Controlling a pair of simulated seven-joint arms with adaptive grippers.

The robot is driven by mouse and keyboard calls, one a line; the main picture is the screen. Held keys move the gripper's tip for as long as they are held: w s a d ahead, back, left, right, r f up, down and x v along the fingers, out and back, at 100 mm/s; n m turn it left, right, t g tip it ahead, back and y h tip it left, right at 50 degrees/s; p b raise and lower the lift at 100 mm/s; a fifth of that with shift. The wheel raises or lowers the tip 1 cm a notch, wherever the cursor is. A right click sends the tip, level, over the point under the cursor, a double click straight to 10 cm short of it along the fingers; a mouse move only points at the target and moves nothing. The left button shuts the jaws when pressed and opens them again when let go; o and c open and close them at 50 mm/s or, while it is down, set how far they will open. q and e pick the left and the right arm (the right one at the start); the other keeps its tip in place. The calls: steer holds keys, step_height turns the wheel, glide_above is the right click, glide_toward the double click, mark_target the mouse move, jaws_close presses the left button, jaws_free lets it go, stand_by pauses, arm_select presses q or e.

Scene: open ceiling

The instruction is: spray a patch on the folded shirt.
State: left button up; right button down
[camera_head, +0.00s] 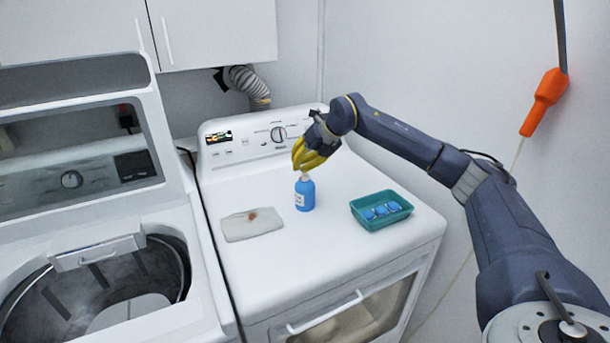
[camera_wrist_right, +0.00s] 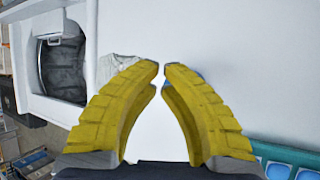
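A blue bottle with a pale label (camera_head: 305,196) stands upright on the white dryer top. Its pale top is just below my right gripper's fingers. The folded shirt (camera_head: 240,229) lies flat to the left of the bottle, pale grey with a small brown patch (camera_head: 252,215). My right gripper (camera_head: 303,166) points down above the bottle. A bit of blue shows behind one finger. The shirt also shows there (camera_wrist_right: 113,66). My left gripper is not in view.
A teal tray (camera_head: 372,222) with several blue items sits right of the bottle. The dryer's control panel (camera_head: 255,137) rises behind. An open washer (camera_head: 95,265) stands to the left. An orange handle (camera_head: 545,100) hangs at the right. The dryer top's front is clear.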

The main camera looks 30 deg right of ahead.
steer(key=shift+f, duration=0.4)
stand_by(0.5)
steer(key=shift+r, duration=0.85)
steer(key=shift+r, duration=0.1)
steer(key=shift+r, duration=2.95)
steer(key=c, duration=2.1)
jaws_free()
jaws_close()
